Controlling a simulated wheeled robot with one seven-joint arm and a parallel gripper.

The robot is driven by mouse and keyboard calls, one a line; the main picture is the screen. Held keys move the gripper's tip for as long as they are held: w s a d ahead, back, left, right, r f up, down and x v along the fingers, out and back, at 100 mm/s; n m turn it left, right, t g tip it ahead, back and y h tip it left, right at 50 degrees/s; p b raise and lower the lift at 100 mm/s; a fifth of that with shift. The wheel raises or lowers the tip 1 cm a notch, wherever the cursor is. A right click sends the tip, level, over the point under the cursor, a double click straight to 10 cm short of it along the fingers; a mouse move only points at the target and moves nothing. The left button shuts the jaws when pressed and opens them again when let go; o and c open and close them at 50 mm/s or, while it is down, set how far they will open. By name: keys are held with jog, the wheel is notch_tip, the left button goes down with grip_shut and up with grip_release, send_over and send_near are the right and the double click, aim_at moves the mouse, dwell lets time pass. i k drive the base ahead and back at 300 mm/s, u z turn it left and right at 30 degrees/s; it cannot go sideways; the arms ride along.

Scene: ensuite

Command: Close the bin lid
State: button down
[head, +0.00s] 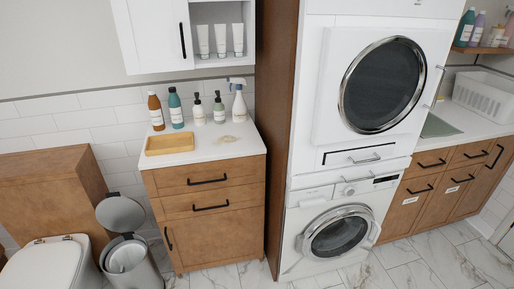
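A metal pedal bin (142,274) stands on the floor at the lower left in the head view, between the toilet and the wooden cabinet. Its round grey lid (120,213) is open and stands raised at the back of the bin. A pale round inner opening shows below the lid. The bottom of the bin is cut off by the picture's lower edge. My gripper is not in view.
A white toilet (45,264) stands close on the bin's left, with a wooden box unit (45,190) behind. A wooden cabinet (215,225) carrying bottles stands close on its right. Stacked white machines (335,235) are further right. Marble floor (430,262) is clear at the lower right.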

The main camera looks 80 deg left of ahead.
aim_at(117, 213)
jog(key=z, duration=2.6)
jog(key=k, duration=2.6)
jog(key=z, duration=2.6)
